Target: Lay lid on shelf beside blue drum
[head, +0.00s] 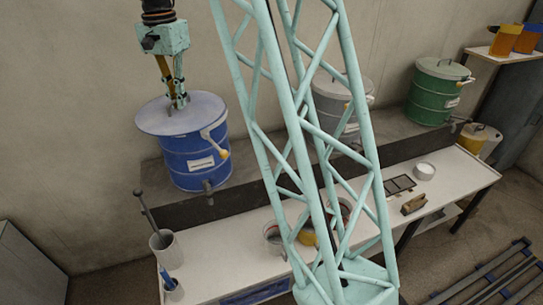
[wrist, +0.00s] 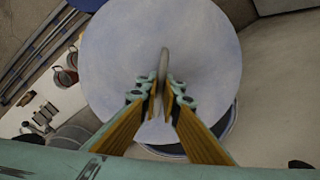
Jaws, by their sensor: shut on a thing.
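The blue drum (head: 195,160) stands on the grey shelf (head: 242,158) at the left in the head view. Its pale blue lid (head: 155,118) lies across the top of the drum, shifted to the left, with its edge overhanging. I cannot tell whether the lid touches the rim. My gripper (head: 178,103) points down from above and is shut on the lid's handle. In the wrist view my gripper (wrist: 162,88) pinches the upright handle (wrist: 163,64) at the middle of the round lid (wrist: 200,60). Part of the drum's blue rim (wrist: 228,130) shows past the lid.
A grey drum (head: 330,100) stands on the shelf, partly behind my lattice column. A green drum (head: 432,98) is farther right. Bare shelf shows between blue and grey drums. A white table (head: 225,250) in front holds a pot (head: 165,250) with a ladle, and cups.

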